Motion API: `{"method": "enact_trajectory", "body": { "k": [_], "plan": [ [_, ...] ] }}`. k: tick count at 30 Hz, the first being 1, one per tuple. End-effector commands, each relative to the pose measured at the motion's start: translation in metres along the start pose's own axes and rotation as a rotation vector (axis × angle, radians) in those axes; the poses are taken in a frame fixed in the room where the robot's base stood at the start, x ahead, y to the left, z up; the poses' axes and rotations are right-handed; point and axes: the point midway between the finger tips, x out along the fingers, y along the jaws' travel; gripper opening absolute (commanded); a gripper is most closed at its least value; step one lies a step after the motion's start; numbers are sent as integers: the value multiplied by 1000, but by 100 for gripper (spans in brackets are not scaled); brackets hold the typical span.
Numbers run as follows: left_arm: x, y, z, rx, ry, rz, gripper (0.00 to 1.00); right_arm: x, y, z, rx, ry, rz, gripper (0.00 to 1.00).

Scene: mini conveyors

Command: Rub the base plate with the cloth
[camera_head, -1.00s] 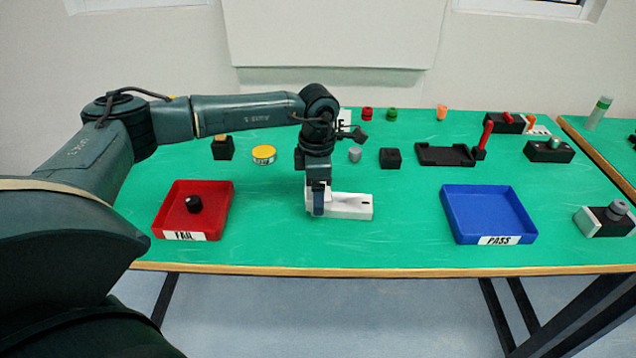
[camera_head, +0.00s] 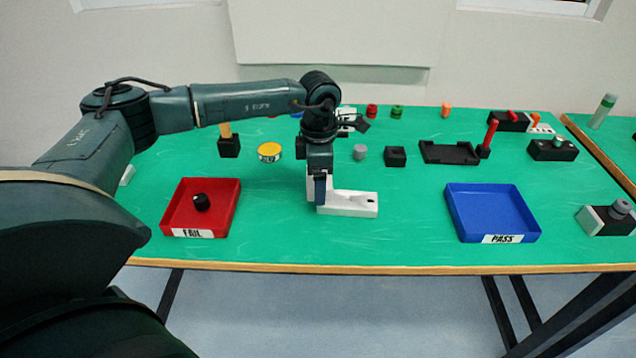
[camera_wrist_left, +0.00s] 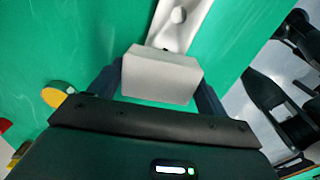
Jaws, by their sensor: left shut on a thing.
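The white base plate (camera_head: 352,205) lies on the green table between the red and blue trays. Its recess shows at the top of the left wrist view (camera_wrist_left: 181,16). My left gripper (camera_head: 320,190) is over the plate's left end, pointing down. It is shut on a pale grey, block-shaped thing that I take to be the folded cloth (camera_wrist_left: 160,76). In the wrist view the cloth sits between the fingers and covers the near part of the plate. I cannot tell whether cloth and plate touch. My right gripper is not in view.
The red FAIL tray (camera_head: 232,205) with a black knob stands left of the plate, the blue PASS tray (camera_head: 448,212) right. A yellow-topped tin (camera_head: 269,152), a grey knob (camera_head: 360,152) and a black block (camera_head: 395,156) stand behind. Green table is clear between plate and blue tray.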

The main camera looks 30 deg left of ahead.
Motion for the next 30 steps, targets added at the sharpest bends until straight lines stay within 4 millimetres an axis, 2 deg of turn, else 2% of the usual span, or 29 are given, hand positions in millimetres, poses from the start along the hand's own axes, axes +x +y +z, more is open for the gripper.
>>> {"method": "enact_trajectory", "body": {
  "k": [6,18,30],
  "plan": [
    [-21,1,2,-1,3,-3,56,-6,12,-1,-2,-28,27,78],
    [-54,3,6,-4,2,-2,56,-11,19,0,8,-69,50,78],
    [-56,3,6,-4,3,-2,56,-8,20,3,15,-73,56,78]
  ]
}}
